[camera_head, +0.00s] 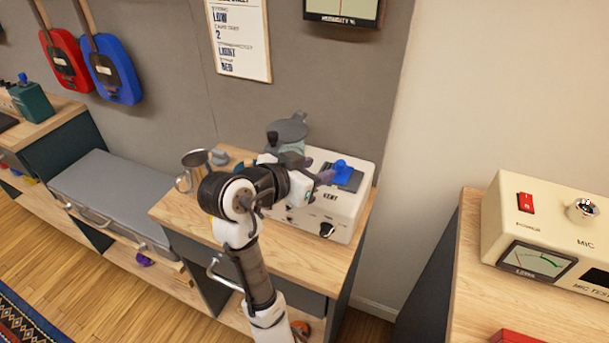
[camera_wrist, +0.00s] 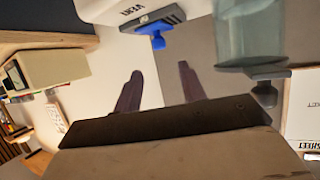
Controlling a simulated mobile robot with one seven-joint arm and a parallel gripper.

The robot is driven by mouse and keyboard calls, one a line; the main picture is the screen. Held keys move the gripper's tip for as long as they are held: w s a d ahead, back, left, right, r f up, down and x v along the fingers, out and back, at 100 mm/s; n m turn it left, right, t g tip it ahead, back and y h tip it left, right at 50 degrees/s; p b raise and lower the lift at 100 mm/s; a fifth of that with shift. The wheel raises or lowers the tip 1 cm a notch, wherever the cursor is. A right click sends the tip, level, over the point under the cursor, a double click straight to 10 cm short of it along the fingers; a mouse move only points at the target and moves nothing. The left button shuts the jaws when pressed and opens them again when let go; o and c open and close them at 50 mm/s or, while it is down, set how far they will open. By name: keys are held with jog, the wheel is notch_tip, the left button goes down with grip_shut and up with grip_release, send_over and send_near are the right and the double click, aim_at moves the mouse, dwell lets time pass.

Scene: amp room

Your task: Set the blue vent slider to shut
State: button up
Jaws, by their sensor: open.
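The white vent box (camera_head: 345,222) stands on a wooden cabinet top against the wall. On its top is a dark slot plate (camera_head: 346,182) with the blue vent slider (camera_head: 341,164) towards the plate's far end. My gripper (camera_head: 325,177) is open and empty, just left of the slider in the head view, partly hidden by my wrist. In the wrist view, the blue slider (camera_wrist: 157,41) lies ahead, roughly in line with the gap between the two spread fingers (camera_wrist: 160,86). No contact shows there. The box (camera_wrist: 104,8) is cut off by the top edge.
A grey-green canister (camera_head: 287,135) stands behind my wrist; it also shows in the wrist view (camera_wrist: 250,35), right of the slider. A metal mug (camera_head: 196,166) stands left of my arm. A black knob (camera_head: 327,230) is on the box front. A cream mic tester (camera_head: 550,232) stands at right.

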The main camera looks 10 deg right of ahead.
jog(key=shift+v, duration=1.6)
jog(key=shift+o, duration=0.2)
